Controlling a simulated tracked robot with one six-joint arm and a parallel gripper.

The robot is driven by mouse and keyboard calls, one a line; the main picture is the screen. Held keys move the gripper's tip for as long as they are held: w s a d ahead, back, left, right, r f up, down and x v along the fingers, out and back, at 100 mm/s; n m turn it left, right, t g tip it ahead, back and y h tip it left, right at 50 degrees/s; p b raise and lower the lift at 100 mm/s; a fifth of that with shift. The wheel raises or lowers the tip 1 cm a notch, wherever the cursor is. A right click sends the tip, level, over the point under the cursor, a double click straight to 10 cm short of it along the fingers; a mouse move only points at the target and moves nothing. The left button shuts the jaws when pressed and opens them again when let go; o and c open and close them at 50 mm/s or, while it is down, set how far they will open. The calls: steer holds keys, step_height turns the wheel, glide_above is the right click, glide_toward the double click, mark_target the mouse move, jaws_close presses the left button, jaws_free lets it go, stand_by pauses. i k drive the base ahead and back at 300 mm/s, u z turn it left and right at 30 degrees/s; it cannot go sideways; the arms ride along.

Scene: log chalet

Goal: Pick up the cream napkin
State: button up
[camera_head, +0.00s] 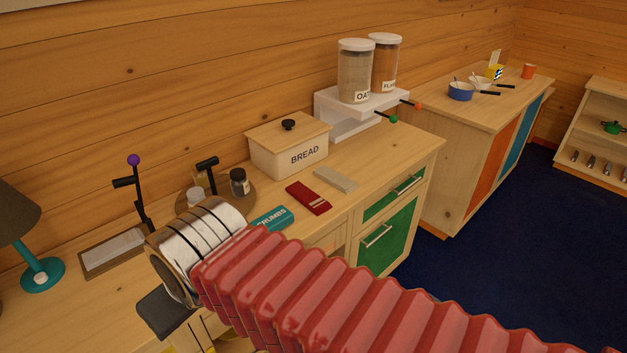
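A flat, pale cream-grey folded piece (335,179), which looks like the cream napkin, lies on the wooden counter (385,158). It is in front of the bread box and just behind a red folded piece (308,198). My arm with red bellows crosses the lower part of the view. Its wrist end is at the left, over the counter, apart from the cream piece. A dark block (168,312) below the wrist seems to be part of my gripper. Its fingertips cannot be made out, so I cannot see whether it is open or holds anything.
A bread box (289,145) stands behind the napkin. A white shelf unit (360,108) with two jars is at the back right. A teal "CRUMBS" piece (270,219), a dark jar (239,182) and a lamp (40,270) are to the left. Counter right of the napkin is clear.

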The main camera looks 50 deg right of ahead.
mark_target(342, 183)
steer(key=u, duration=0.55)
steer(key=k, duration=1.3)
steer(key=z, duration=0.9)
steer(key=i, duration=1)
steer(key=z, duration=0.05)
